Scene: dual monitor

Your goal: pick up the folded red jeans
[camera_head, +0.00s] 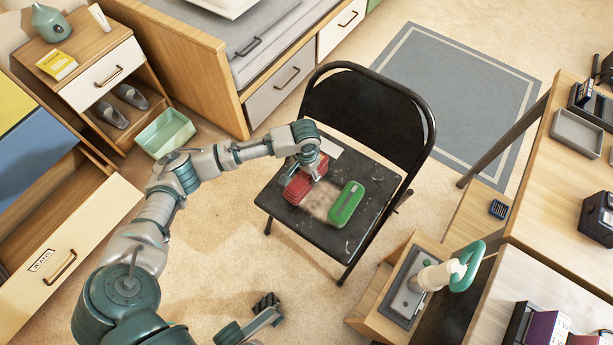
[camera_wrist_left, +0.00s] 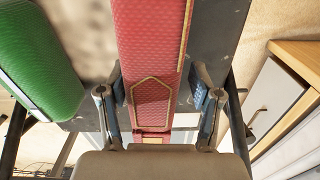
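The folded red jeans (camera_head: 296,190) lie on the black folding chair's seat (camera_head: 318,238). In the left wrist view the red item (camera_wrist_left: 150,45) has a textured surface, a tan edge and a pocket-like outline. My left gripper (camera_head: 308,172) is over the red item and partly hides it in the head view. In the left wrist view my left gripper (camera_wrist_left: 158,100) has its fingers apart, one on each side of the red item, with slight gaps visible. My right gripper (camera_head: 265,310) is low at the bottom of the head view; its opening is unclear.
A blurry beige item (camera_head: 321,200) and a green item (camera_head: 346,204) lie beside the red one. The chair backrest (camera_head: 365,110) rises behind. A wooden desk (camera_head: 570,190) stands right, an open drawer (camera_head: 65,265) left.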

